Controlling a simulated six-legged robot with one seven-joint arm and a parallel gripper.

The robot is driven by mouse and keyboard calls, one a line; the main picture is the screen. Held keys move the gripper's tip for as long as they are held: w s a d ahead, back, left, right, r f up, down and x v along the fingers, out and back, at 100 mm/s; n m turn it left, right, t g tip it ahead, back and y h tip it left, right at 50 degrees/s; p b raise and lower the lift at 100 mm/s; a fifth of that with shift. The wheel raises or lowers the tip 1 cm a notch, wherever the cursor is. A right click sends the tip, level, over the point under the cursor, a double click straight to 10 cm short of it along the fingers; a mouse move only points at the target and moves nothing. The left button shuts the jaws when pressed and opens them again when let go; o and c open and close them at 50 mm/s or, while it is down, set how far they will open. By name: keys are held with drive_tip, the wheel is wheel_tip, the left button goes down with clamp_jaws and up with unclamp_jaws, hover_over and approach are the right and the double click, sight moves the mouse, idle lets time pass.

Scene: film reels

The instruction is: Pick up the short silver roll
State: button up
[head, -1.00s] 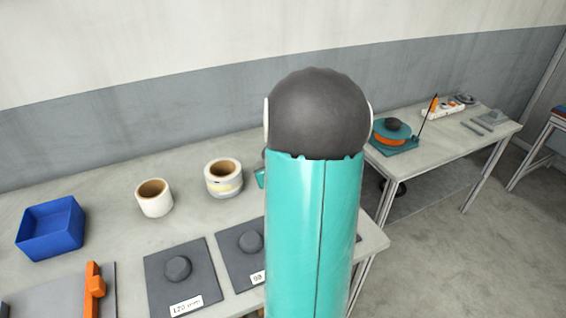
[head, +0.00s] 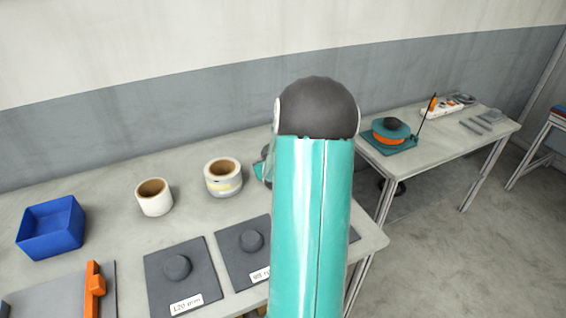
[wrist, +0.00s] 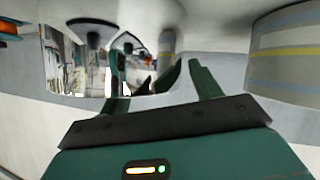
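A mirror-like silver surface (wrist: 85,55), which looks like the silver roll, stands straight ahead in the wrist view and reflects the room. Its full outline and height are hard to tell. My gripper (wrist: 157,75) is open, its two green fingers spread and pointing towards this surface. I see nothing held between them; whether they touch the surface is unclear. In the head view my own arm hides the silver roll and most of the gripper.
A striped roll (head: 222,182) stands left of my arm; it shows close on the right in the wrist view (wrist: 287,50). A white roll (head: 154,199), a blue bin (head: 50,229) and dark plates with knobs (head: 180,285) share the table. A second table (head: 450,140) stands right.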

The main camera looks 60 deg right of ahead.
drive_tip(key=c, duration=1.1)
drive_tip(key=shift+f, duration=0.1)
clamp_jaws()
